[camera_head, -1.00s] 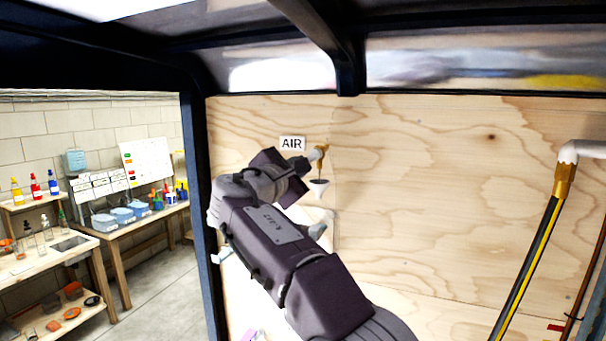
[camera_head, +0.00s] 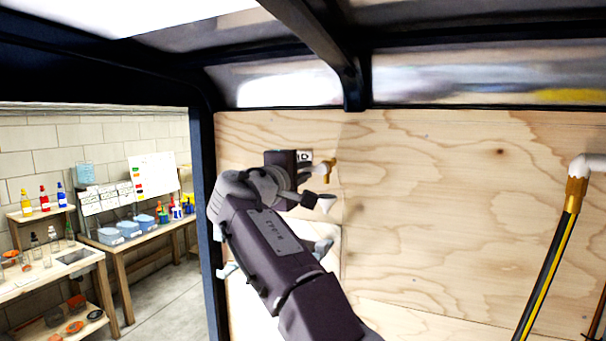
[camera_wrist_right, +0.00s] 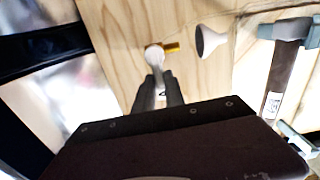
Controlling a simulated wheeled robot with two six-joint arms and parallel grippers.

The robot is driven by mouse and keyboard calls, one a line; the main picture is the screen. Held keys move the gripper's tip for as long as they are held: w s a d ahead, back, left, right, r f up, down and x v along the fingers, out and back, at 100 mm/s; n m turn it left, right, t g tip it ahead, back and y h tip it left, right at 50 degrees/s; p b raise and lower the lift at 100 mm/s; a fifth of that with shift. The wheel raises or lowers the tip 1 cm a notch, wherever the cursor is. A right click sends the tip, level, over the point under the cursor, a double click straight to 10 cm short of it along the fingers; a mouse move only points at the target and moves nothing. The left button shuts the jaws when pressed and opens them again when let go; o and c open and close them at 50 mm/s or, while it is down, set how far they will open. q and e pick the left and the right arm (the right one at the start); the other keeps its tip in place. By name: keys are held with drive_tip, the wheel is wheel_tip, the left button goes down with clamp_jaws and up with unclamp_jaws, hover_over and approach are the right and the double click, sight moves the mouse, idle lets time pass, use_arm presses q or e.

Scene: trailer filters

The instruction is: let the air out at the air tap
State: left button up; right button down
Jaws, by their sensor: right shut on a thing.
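The brass air tap (camera_head: 331,170) sticks out of the plywood wall, beside the AIR sign (camera_head: 305,156), which my wrist partly covers. In the right wrist view its brass part (camera_wrist_right: 172,47) shows beside a pale knob-like handle (camera_wrist_right: 153,57). My right gripper (camera_head: 308,176) is at the tap; in its wrist view the fingers (camera_wrist_right: 157,84) are closed around the pale handle. A small white funnel (camera_head: 325,203) sits just below the tap and also shows in the right wrist view (camera_wrist_right: 209,41), apart from the fingers. My left gripper is out of view.
A dark frame post (camera_head: 203,200) stands left of my right arm, and a dark beam (camera_head: 310,30) crosses above. A black-and-yellow hose (camera_head: 545,270) hangs from a brass fitting at the right. The plywood between (camera_head: 450,220) is clear. Benches (camera_head: 150,240) stand beyond at left.

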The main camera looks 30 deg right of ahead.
drive_tip(key=shift+m, duration=0.3)
drive_tip(key=c, duration=1.6)
unclamp_jaws()
drive_tip(key=shift+o, duration=1)
drive_tip(key=shift+s, duration=0.15)
drive_tip(key=shift+s+a, duration=0.2)
drive_tip(key=shift+a, duration=0.15)
drive_tip(key=b+v, duration=0.3)
drive_tip(key=v, duration=0.5)
drive_tip(key=shift+s, duration=0.2)
